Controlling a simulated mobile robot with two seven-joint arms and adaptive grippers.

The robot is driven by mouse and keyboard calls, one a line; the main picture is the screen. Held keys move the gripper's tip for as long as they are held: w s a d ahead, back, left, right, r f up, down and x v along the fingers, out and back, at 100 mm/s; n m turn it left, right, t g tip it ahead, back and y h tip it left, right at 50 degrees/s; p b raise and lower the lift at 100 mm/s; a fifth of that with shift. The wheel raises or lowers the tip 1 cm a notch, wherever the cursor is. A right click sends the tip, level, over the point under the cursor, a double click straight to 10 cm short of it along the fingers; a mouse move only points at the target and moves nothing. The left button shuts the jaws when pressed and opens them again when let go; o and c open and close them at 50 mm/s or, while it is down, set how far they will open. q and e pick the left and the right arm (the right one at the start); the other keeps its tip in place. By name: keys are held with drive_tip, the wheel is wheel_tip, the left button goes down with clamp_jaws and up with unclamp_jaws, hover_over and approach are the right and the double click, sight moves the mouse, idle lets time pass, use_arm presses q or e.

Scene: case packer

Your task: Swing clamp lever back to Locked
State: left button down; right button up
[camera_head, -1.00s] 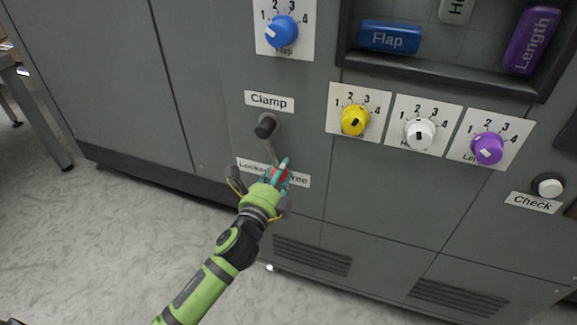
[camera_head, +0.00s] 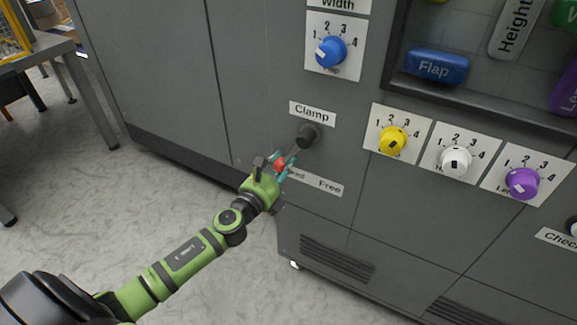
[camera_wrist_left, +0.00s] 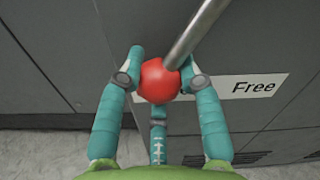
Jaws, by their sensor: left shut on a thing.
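The clamp lever has a dark pivot hub (camera_head: 308,136) under the "Clamp" label (camera_head: 312,113). Its metal rod (camera_wrist_left: 197,33) ends in a red ball knob (camera_wrist_left: 160,82). My left gripper (camera_head: 282,164) is shut on the red knob, with teal fingers around it in the left wrist view. The lever slants down and left from the hub, toward the "Locked" side of the Locked/Free label (camera_head: 325,184). The word "Locked" is partly hidden by my gripper; "Free" (camera_wrist_left: 253,87) is readable. My right gripper is not in view.
Blue (camera_head: 331,52), yellow (camera_head: 392,140), white (camera_head: 455,160) and purple (camera_head: 521,183) dials sit on the grey cabinet. A recessed tray (camera_head: 470,103) with coloured blocks is at upper right. A table (camera_head: 84,85) stands at left; floor between is clear.

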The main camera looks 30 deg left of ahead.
use_arm(q)
drive_tip(key=shift+a+r+m, duration=0.2)
drive_tip(key=shift+a+m, duration=0.2)
drive_tip(key=shift+a, duration=0.1)
drive_tip(key=c, duration=0.8)
unclamp_jaws()
drive_tip(key=shift+o, duration=0.2)
drive_tip(key=shift+s, duration=0.3)
drive_tip(key=s, duration=1.1)
drive_tip(key=shift+s+a, duration=0.2)
